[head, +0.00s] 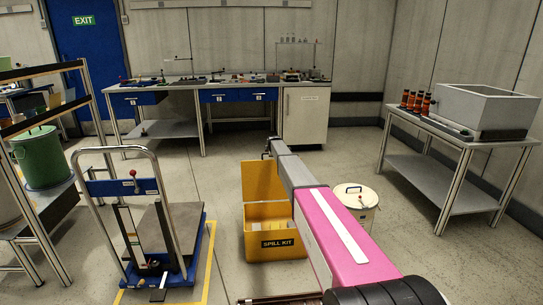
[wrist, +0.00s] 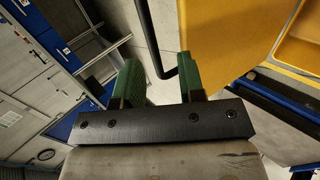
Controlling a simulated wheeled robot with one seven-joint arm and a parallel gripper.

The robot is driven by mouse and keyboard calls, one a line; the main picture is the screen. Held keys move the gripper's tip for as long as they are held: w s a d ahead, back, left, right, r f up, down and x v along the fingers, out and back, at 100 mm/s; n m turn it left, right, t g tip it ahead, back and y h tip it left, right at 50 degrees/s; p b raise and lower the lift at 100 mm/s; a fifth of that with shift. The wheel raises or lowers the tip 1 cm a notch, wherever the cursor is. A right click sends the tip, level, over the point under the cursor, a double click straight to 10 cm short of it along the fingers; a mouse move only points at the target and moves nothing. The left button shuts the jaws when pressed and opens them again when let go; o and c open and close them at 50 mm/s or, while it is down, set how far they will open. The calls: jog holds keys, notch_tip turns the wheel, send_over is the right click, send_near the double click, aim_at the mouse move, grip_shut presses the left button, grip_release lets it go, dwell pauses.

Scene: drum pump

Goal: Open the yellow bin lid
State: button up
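The yellow bin (head: 275,250), labelled SPILL KIT, stands on the floor in the middle of the head view. Its yellow lid (head: 260,182) is raised and stands roughly upright at the back of the bin, so the inside shows. My gripper (head: 268,150) is at the top edge of the lid, partly hidden by my arm. In the wrist view my gripper (wrist: 160,83) has its green fingers apart. A black bar handle (wrist: 148,35) runs between the fingers, beside the yellow lid (wrist: 212,40). Whether a finger touches the handle cannot be told.
A lift trolley (head: 160,235) stands left of the bin, and a white drum (head: 354,207) stands to the right. A grey bench (head: 440,130) is at the right, a rack with a green drum (head: 42,158) at the left. Floor behind the bin is clear.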

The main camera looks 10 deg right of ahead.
jog(key=v, duration=0.6)
jog(key=shift+s+r, duration=0.25)
jog(key=shift+s, duration=0.05)
jog(key=shift+s, duration=0.1)
jog(key=s+f+m+g, duration=0.3)
jog(key=s+m, duration=0.3)
jog(key=s, duration=1.6)
jog(key=s+d+f+m+g, duration=0.1)
jog(key=s+f+m+g, duration=0.2)
jog(key=s, duration=2)
jog(key=s+d+f+m+g, duration=0.1)
jog(key=s+f+m+g, duration=0.2)
jog(key=s+m, duration=0.6)
jog(key=s, duration=1.3)
jog(key=shift+s+f, duration=0.35)
jog(key=shift+s, duration=0.05)
